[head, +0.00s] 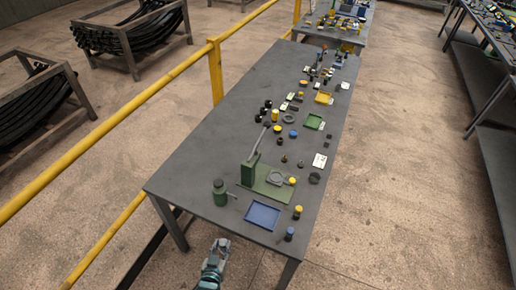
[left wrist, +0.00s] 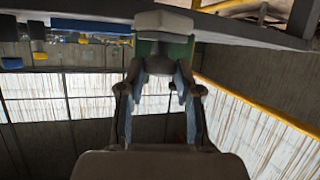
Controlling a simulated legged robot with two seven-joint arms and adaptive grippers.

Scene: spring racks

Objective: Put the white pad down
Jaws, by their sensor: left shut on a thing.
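My left gripper (head: 218,249) is low at the front of the table, off its near edge. In the left wrist view, my left gripper (left wrist: 160,66) is shut on a pale block, which looks like the white pad (left wrist: 163,20), at its fingertips. The pad is hard to make out in the head view. A green jar (head: 220,192) stands at the near left of the table; a green thing shows behind the fingertips in the wrist view. My right gripper is not in view.
The grey table (head: 185,178) holds a blue tray (head: 263,215), yellow-topped and blue-topped cylinders, and a green lever press (head: 250,172). Green (head: 313,121) and yellow trays lie farther back. A yellow railing (head: 120,105) runs along the left. Bare tabletop shows at the back left.

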